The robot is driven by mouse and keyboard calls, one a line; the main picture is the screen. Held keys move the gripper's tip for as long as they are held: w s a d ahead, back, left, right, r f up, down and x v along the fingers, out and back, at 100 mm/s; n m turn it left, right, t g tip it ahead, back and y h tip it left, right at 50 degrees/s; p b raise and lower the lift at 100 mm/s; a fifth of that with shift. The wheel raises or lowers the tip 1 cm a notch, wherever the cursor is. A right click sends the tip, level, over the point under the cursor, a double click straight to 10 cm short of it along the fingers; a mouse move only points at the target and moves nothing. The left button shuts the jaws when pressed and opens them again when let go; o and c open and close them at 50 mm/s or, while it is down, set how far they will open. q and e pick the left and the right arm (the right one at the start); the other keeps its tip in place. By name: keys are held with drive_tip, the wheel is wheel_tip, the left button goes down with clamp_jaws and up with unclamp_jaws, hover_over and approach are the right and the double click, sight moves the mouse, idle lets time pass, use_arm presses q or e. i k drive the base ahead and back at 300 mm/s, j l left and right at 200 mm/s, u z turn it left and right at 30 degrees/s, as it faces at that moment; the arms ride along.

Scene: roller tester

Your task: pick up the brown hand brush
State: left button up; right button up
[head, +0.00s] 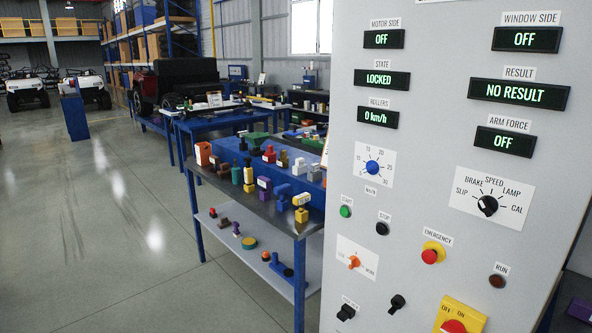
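A small brown object (223,223) lies on the lower shelf of the blue-legged table, near its left end. It may be the brown hand brush, but it is too small to tell for sure. A brownish upright item (283,160) stands on the tabletop among other small things; its kind is also unclear. Neither of my grippers shows in the head view, so nothing is seen touching these objects.
A tall grey control panel (425,190) with displays and knobs fills the right and hides part of the table (262,208). The lower shelf (222,246) also holds a green-and-yellow disc (249,243) and several small parts. Open floor (110,240) lies left.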

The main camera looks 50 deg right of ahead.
sight(226, 172)
drive_tip(key=z, duration=1.65)
drive_tip(key=i+j+z, duration=0.3)
drive_tip(key=z, duration=0.15)
drive_tip(key=i+j+z, duration=0.2)
drive_tip(key=j+z, duration=0.3)
